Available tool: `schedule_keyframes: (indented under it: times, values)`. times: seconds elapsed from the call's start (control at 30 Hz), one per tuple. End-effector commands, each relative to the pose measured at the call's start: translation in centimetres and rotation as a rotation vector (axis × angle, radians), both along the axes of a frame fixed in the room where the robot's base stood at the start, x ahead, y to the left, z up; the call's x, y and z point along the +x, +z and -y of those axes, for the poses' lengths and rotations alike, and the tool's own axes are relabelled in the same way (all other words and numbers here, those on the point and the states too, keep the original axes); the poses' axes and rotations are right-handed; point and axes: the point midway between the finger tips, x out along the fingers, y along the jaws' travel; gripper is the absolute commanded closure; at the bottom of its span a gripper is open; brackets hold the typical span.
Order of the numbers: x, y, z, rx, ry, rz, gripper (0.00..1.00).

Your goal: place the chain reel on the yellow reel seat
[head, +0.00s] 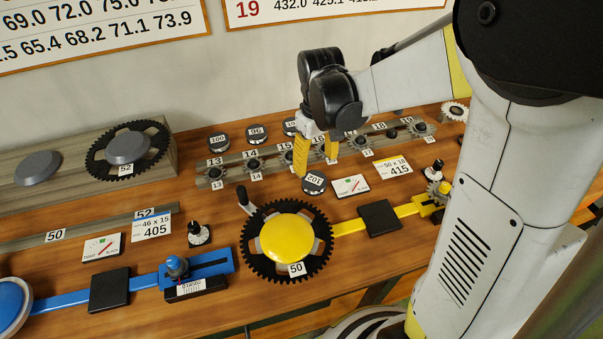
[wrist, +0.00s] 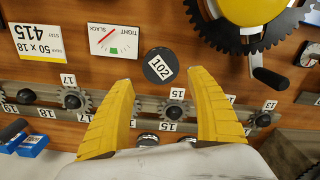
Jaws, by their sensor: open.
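Several dark round pucks with white number labels look like the chain reels. One marked 102 (head: 315,182) lies on the wood just in front of my gripper (head: 316,163); the wrist view shows it (wrist: 159,67) just beyond and between the yellow fingertips (wrist: 161,82). The fingers are open with nothing between them. Other pucks, such as 100 (head: 218,139) and 96 (head: 256,132), stand behind the cog rail. The yellow station has a yellow disc (head: 287,236) in a black chainring marked 50, and a yellow bar (head: 350,226) with a black square pad (head: 380,218). I cannot tell which part is the seat.
A rail of small numbered cogs (head: 284,162) runs behind the 102 puck. A tension gauge card (head: 350,186) and a 415 card (head: 392,167) lie to its right. A crank handle (head: 246,199) stands up at the chainring. The blue station (head: 143,282) is front left.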

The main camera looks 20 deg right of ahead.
Motion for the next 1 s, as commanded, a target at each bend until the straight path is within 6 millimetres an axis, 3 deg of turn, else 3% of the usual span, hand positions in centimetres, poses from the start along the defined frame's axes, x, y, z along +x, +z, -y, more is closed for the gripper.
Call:
schedule_keyframes:
  times: [0.1, 0.37, 0.6, 0.87, 1.0]
  values:
    - [0.0, -2.1, 0.0, 0.000, 0.000, 0.001, 0.34]
    - [0.0, -3.9, -0.1, 0.000, 0.000, 0.001, 0.34]
    - [-0.1, -7.7, -0.2, 0.001, -0.001, 0.002, 0.34]
    - [-0.2, -8.0, -0.2, 0.001, -0.001, 0.002, 0.34]
    - [-0.2, -7.9, -0.2, 0.001, -0.001, 0.002, 0.76]
